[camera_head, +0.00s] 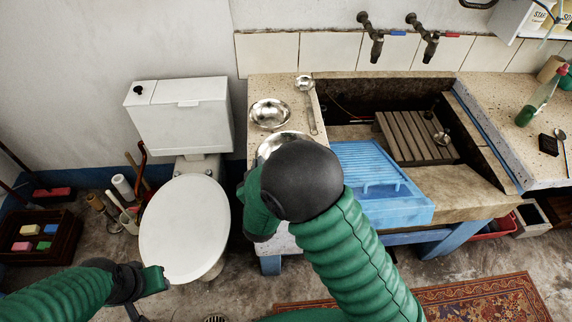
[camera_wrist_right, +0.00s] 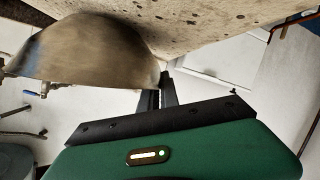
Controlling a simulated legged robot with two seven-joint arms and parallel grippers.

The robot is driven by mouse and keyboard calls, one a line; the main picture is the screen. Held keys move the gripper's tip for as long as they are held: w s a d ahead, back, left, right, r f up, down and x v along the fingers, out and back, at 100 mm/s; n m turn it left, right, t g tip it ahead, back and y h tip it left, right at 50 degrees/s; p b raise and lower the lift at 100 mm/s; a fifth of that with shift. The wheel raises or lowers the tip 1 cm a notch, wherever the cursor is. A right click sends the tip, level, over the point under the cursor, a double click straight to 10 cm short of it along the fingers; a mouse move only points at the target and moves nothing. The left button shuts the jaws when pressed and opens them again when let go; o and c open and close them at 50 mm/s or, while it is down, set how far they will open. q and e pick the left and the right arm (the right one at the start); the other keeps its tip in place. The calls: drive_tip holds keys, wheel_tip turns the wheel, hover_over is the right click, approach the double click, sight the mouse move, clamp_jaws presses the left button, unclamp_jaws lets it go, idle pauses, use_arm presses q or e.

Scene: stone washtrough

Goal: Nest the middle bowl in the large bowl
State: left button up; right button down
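A shiny metal bowl (camera_head: 270,113) stands upright on the stone counter left of the trough. A second metal bowl (camera_head: 283,142) is in front of it, partly hidden by my right arm; I cannot tell which is the middle or large one. In the right wrist view a metal bowl (camera_wrist_right: 85,50) shows close up, its picture upside down. My right gripper (camera_wrist_right: 160,92) has its dark fingers at this bowl's rim, close together; whether they grip it is unclear. My left gripper (camera_head: 158,279) is low beside the toilet, away from the bowls; its finger opening is unclear.
A ladle (camera_head: 306,100) lies right of the bowls. A blue drainer (camera_head: 370,175) and a slatted wooden board (camera_head: 410,137) are at the trough, with two taps behind. A toilet (camera_head: 185,225) stands left of the counter. A green bottle (camera_head: 526,114) is at the right.

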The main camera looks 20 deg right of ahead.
drive_tip(key=shift+s+d+f, duration=0.1)
drive_tip(key=shift+s+d, duration=0.1)
drive_tip(key=shift+d, duration=0.35)
drive_tip(key=shift+s+d+f, duration=0.1)
drive_tip(key=shift+s+d, duration=0.1)
drive_tip(key=shift+d, duration=0.35)
drive_tip(key=shift+w+a, duration=0.1)
drive_tip(key=shift+a, duration=0.45)
drive_tip(key=shift+d, duration=0.25)
drive_tip(key=shift+a, duration=0.15)
drive_tip(key=shift+r, duration=0.15)
